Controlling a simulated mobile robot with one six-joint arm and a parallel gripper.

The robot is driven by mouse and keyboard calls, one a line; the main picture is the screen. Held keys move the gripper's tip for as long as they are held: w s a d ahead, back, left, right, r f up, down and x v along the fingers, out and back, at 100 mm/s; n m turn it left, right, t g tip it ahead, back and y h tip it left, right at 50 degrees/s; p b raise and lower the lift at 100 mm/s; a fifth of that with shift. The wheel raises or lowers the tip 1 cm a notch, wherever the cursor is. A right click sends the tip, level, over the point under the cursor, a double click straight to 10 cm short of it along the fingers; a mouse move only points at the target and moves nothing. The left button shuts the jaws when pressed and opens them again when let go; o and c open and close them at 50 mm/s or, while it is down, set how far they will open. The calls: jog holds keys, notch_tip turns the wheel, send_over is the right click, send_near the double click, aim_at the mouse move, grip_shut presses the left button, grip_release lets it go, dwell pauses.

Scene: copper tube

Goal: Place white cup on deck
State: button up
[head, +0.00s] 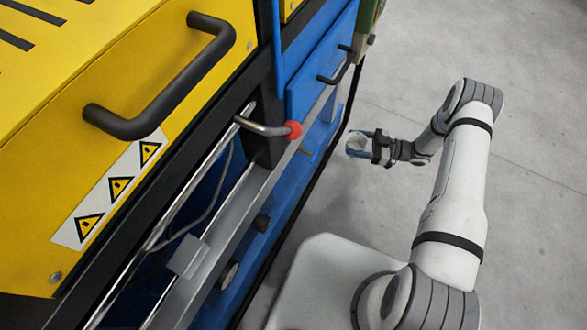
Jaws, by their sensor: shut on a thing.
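The white cup (356,147) is small in the head view, right of the blue machine side. My gripper (366,144) is shut on it and holds it out in the air above the grey floor, apart from the machine. The fingers hide part of the cup. My own white base top (318,277) shows at the bottom; it is bare where I see it. I cannot tell which surface is the deck.
A yellow and blue machine (60,120) fills the left, with black handles (165,95), metal rails (225,205) and a lever with a red knob (293,130) sticking out toward my gripper. The floor (530,150) at the right is clear.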

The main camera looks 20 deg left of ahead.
jog(key=s+f+n+g+b, duration=0.1)
jog(key=s+f+g, duration=0.1)
jog(key=s+f, duration=0.25)
jog(key=b+x, duration=0.1)
jog(key=x, duration=0.4)
jog(key=f+b+x, duration=0.1)
jog(key=x, duration=0.5)
jog(key=b+x, duration=0.1)
jog(key=x, duration=0.5)
jog(key=shift+w+a+f+b, duration=0.3)
jog(key=shift+a+f+b, duration=0.05)
jog(key=shift+f, duration=0.05)
jog(key=shift+a+f+b, duration=0.1)
jog(key=shift+a+b, duration=0.2)
jog(key=shift+b, duration=0.05)
jog(key=shift+d, duration=0.1)
